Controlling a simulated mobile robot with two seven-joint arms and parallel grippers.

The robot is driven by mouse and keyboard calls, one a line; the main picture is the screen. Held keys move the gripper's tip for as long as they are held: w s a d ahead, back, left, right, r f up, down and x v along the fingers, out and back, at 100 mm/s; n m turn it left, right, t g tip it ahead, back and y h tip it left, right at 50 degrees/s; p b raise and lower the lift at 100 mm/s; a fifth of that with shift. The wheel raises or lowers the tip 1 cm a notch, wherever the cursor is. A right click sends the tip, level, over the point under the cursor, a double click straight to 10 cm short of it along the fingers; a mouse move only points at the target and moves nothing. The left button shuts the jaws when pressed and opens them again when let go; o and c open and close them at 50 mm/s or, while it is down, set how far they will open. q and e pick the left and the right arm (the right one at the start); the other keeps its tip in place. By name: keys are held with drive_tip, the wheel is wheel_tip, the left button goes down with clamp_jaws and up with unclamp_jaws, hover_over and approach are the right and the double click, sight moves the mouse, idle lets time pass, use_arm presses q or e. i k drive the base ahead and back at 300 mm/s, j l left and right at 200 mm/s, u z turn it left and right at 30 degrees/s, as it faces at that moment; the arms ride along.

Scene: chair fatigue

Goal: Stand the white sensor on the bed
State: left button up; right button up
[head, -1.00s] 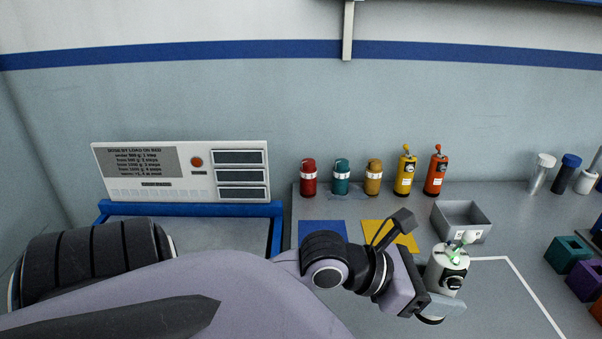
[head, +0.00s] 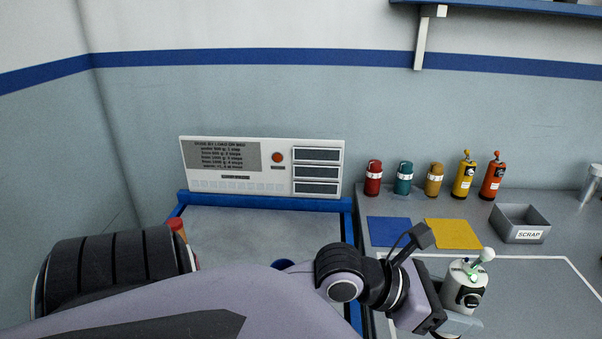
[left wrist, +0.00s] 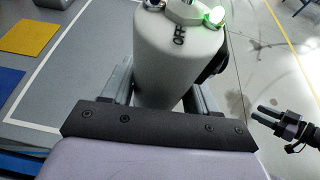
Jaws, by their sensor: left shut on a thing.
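The white sensor (head: 463,289) is a white cylinder with a green light, a small knob on top and a dark dial. My left gripper (head: 458,321) is shut on it and holds it upright over the grey bench. In the left wrist view the sensor (left wrist: 175,65) sits between the fingers, with "OFF" on its top. The bed (head: 226,228) is a grey surface in a blue frame, left of the bench and partly hidden by my left arm. My right gripper (left wrist: 268,114) shows small and dark in the left wrist view; its opening is unclear.
A load panel (head: 262,168) stands behind the bed. A red-topped item (head: 177,226) and a blue item (head: 284,264) show partly behind my arm. Blue (head: 389,231) and yellow (head: 453,233) mats, several canisters and a scrap bin (head: 520,224) are on the bench.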

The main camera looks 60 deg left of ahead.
sight(250, 243)
drive_tip(key=k+u, duration=0.1)
drive_tip(key=u, duration=1.95)
drive_tip(key=l, duration=0.3)
drive_tip(key=k+l+u, duration=0.15)
drive_tip(key=l, duration=0.15)
drive_tip(key=i, duration=0.05)
